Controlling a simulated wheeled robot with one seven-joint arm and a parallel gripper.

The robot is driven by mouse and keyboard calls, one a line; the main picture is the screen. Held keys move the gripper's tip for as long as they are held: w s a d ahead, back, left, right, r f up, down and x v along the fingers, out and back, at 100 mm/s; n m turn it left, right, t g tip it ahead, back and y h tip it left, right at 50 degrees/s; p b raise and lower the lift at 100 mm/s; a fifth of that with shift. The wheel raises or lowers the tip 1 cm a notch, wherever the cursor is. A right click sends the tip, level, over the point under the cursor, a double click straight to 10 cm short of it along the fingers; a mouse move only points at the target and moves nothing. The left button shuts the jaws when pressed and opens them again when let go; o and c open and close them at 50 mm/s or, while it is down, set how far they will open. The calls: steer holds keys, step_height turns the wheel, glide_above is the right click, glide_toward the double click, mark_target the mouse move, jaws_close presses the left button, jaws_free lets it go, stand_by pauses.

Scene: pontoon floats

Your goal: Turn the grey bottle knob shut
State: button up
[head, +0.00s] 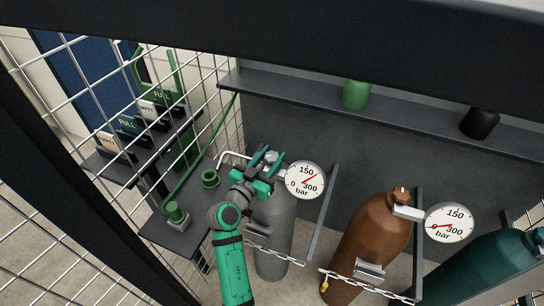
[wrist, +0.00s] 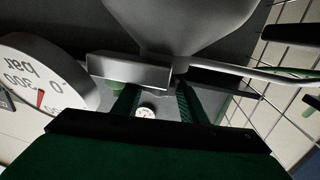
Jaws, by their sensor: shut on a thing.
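The grey bottle (head: 273,240) stands upright behind a chain, left of the brown bottle. My gripper (head: 265,172) is at its top, with its fingers on either side of the valve. The grey knob (head: 271,157) is mostly hidden by my gripper. In the wrist view my two fingers (wrist: 156,98) are around the valve end, below the grey bottle's shoulder (wrist: 180,25); the knob's turn cannot be told. The gauge (head: 305,181) beside the valve has a red needle pointing up and right, well off zero. Part of this gauge (wrist: 38,75) also shows in the wrist view.
A brown bottle (head: 372,240) with its own gauge (head: 449,223) and a teal bottle (head: 485,268) stand to the right. A shelf (head: 300,97) runs above. A wire mesh wall and a green hose are at the left. Chains cross the bottle fronts.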

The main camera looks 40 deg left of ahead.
steer(key=shift+f+m+h, duration=0.1)
steer(key=shift+m+h, duration=1.5)
steer(key=shift+h, duration=0.9)
steer(key=o, duration=1.1)
steer(key=shift+c, duration=0.2)
